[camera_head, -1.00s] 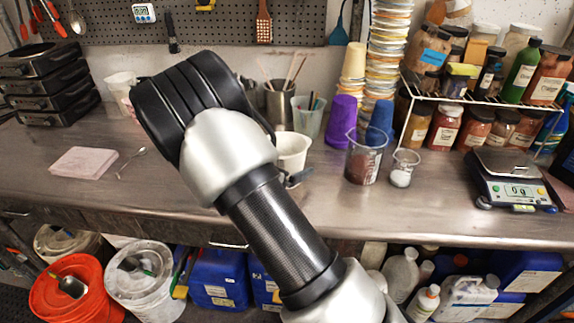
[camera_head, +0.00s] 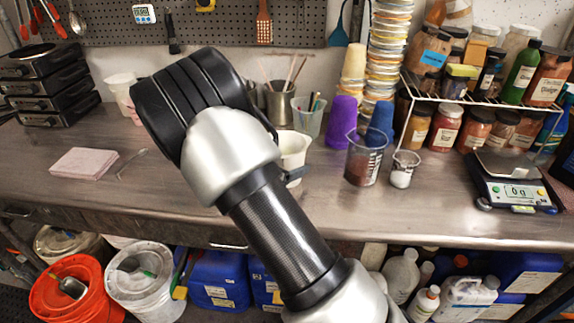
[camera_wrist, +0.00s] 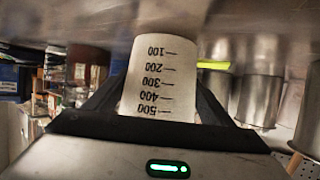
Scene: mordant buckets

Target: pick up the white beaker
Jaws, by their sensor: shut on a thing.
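The white beaker (camera_head: 296,147) shows in the head view just right of my arm's black wrist, over the counter; its left part is hidden. In the wrist view the beaker (camera_wrist: 158,70) fills the space between the fingers, its black scale of 100 to 500 reading upside down. My gripper (camera_wrist: 160,88) is shut on it, one dark finger on each side. In the head view only a small part of my gripper (camera_head: 295,177) shows by the beaker's lower side.
A clear beaker with reddish contents (camera_head: 363,162) and a small beaker with white powder (camera_head: 402,172) stand to the right. A scale (camera_head: 512,188) sits farther right. Behind are a metal pot (camera_head: 279,103), a brush cup (camera_head: 308,120) and purple cups (camera_head: 342,122). The front counter is clear.

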